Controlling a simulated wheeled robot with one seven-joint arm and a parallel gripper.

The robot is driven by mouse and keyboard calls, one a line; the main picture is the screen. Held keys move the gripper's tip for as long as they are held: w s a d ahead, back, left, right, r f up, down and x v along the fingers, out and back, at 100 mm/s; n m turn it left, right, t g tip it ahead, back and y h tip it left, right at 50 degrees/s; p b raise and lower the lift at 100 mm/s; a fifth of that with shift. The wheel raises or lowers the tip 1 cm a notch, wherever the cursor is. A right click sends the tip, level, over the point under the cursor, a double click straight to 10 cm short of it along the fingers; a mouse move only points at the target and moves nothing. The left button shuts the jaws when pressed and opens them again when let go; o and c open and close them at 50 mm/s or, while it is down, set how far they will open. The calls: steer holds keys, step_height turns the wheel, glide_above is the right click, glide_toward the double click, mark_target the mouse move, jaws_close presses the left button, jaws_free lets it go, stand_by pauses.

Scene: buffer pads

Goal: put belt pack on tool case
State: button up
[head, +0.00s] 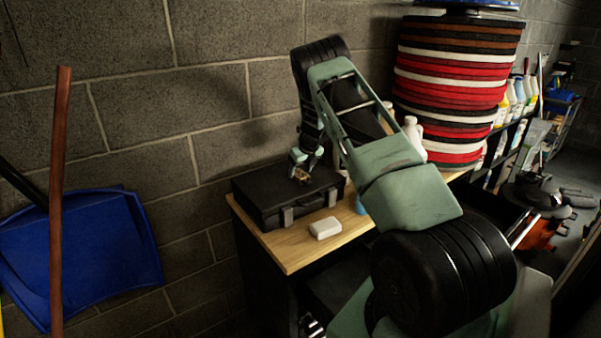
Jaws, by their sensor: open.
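The black tool case (262,203) lies shut and flat on the wooden tabletop (288,256) against the block wall, its two light latches facing front. A small white rounded box (325,228) lies on the tabletop just in front of the case, apart from it; it may be the belt pack, but I cannot tell for sure. My gripper (304,176) points down over the case's top, behind the white box. It is open; a small tan patch shows by its fingertips, too small to make out. My arm hides the tabletop's right part.
A blue item (360,205) and white bottles (413,132) stand on the tabletop to the right, partly behind my arm. A tall stack of red, black and white pads (455,85) rises behind. A blue plastic piece (85,250) and a brown pole (59,190) are at left.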

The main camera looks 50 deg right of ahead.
steer(key=b+v, duration=0.3)
steer(key=v, duration=0.8)
steer(key=s+a+r+n+g+y, duration=0.15)
steer(key=a+n, duration=0.85)
steer(key=a, duration=1)
steer(key=s+a+r+n+g+y, duration=0.1)
steer(key=s+a+r+n+y, duration=0.15)
steer(key=a+n, duration=1.2)
steer(key=s+a+r+n+g, duration=0.1)
steer(key=s+a+n+g, duration=0.1)
steer(key=s+a+n, duration=1.3)
steer(key=s+a+n+h, duration=0.1)
steer(key=s+a+n, duration=0.2)
steer(key=s, duration=0.4)
steer(key=s+a+n+h, duration=0.1)
steer(key=s+a+n, duration=0.3)
steer(key=s, duration=0.4)
steer(key=shift+f, duration=0.4)
steer(key=shift+s, duration=0.1)
